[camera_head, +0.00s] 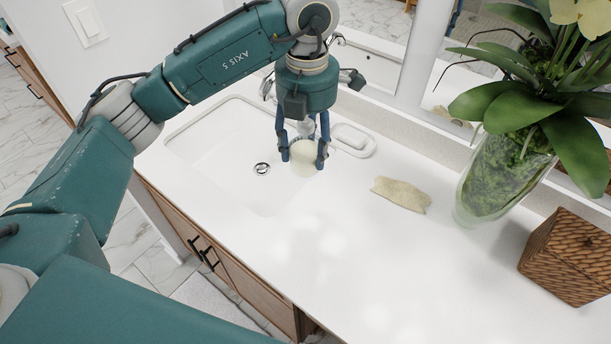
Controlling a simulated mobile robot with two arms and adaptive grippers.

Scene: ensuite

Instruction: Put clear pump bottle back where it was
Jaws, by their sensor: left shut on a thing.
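My left gripper (304,153) points down over the right edge of the sink. Its blue fingers are shut on the clear pump bottle (303,160), which looks pale and cream-coloured between them. The upper part of the bottle is mostly hidden by the gripper. I cannot tell whether the bottle's base touches the counter or is slightly above it. My right gripper is not in view.
The white sink (215,150) lies left of the gripper. A white soap dish (354,140) is close on the right. Farther right are a beige cloth-like piece (401,194), a glass vase with a plant (495,180) and a woven box (568,258). The front counter is clear.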

